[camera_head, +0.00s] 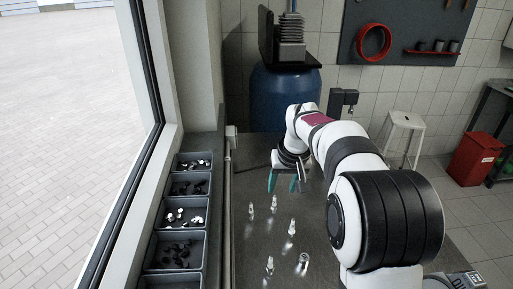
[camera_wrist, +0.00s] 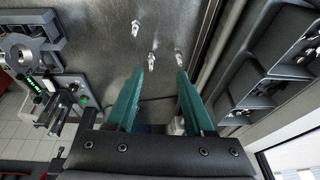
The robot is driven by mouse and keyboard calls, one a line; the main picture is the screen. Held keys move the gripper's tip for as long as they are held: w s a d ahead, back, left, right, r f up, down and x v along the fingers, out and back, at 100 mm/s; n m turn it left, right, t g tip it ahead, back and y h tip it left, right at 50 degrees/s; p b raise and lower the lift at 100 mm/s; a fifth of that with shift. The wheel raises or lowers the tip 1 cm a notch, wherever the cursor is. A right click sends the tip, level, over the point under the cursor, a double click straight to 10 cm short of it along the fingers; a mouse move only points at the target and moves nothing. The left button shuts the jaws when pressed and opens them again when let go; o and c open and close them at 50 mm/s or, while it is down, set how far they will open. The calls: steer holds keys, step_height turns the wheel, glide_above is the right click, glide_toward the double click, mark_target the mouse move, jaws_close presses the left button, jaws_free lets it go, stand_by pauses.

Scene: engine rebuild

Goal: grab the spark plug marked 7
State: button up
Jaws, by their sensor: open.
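Several small white spark plugs stand on the dark bench top in the head view: one at the left (camera_head: 251,209), one behind it (camera_head: 274,203), one at the right (camera_head: 292,228), one at the front left (camera_head: 269,265) and one at the front right (camera_head: 303,261). No number is readable on any, so I cannot tell which is marked 7. My gripper (camera_head: 282,184) is open above the bench behind the plugs. In the wrist view its two teal fingers (camera_wrist: 156,95) are apart and empty. Three plugs (camera_wrist: 152,59) show beyond the fingertips there.
A row of grey bins (camera_head: 181,217) with small parts runs along the window side. A rail separates them from the bench (camera_head: 245,245). A blue drum (camera_head: 284,97) stands behind. In the wrist view, a metal fixture (camera_wrist: 28,50) is at the left.

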steer(key=n+t, duration=0.1)
glide_toward(275, 195)
steer(key=x, duration=1)
steer(key=shift+w+f, duration=0.1)
steer(key=shift+f, duration=0.2)
jaws_close()
